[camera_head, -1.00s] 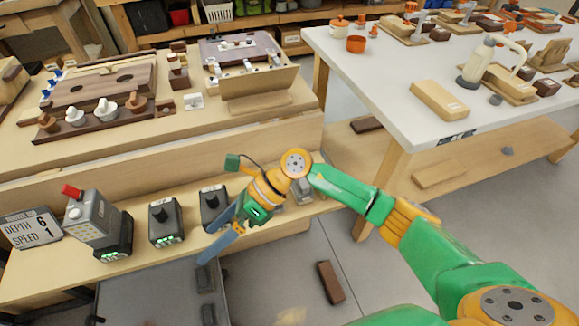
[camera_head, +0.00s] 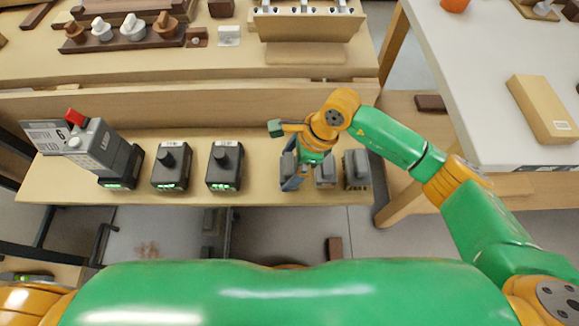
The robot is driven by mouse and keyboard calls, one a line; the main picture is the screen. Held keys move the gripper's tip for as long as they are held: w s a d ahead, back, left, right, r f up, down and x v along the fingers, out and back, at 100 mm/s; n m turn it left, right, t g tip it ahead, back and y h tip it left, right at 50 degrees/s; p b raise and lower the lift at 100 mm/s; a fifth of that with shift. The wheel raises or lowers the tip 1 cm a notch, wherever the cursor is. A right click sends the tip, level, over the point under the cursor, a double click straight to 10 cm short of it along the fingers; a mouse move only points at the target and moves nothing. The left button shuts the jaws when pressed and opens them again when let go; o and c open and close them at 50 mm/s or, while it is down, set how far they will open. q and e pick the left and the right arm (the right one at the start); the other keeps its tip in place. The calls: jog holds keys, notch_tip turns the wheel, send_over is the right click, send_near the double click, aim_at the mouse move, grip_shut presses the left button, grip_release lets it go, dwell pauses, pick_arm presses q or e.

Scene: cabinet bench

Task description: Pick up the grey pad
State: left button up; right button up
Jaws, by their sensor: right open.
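Two small grey blocks stand side by side on the low wooden shelf, one at the left (camera_head: 325,172) and one at the right (camera_head: 357,168). I cannot tell for sure which is the grey pad. My right gripper (camera_head: 300,172) points down just left of them. It is open, with a blue-grey finger showing at its left side. The gripper and its orange wrist hide part of the shelf and perhaps another grey piece there. I cannot tell whether a finger touches the left grey block. My left gripper is out of view.
Two black units with knobs (camera_head: 172,165) (camera_head: 225,165) and a grey device with a red top (camera_head: 95,145) stand left on the shelf (camera_head: 60,180). The bench edge rises behind. A white table (camera_head: 500,130) is at the right.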

jog(key=shift+f, duration=0.25)
jog(key=c, duration=1.2)
jog(key=shift+o, duration=0.2)
jog(key=shift+r, duration=0.1)
jog(key=shift+r, duration=0.3)
jog(key=s+a+r, duration=0.3)
jog(key=s+r, duration=0.3)
jog(key=s+a+r, duration=0.3)
jog(key=s+r, duration=0.3)
jog(key=shift+s+a+r+b, duration=0.2)
jog(key=shift+a+b, duration=0.1)
jog(key=shift+b, duration=0.1)
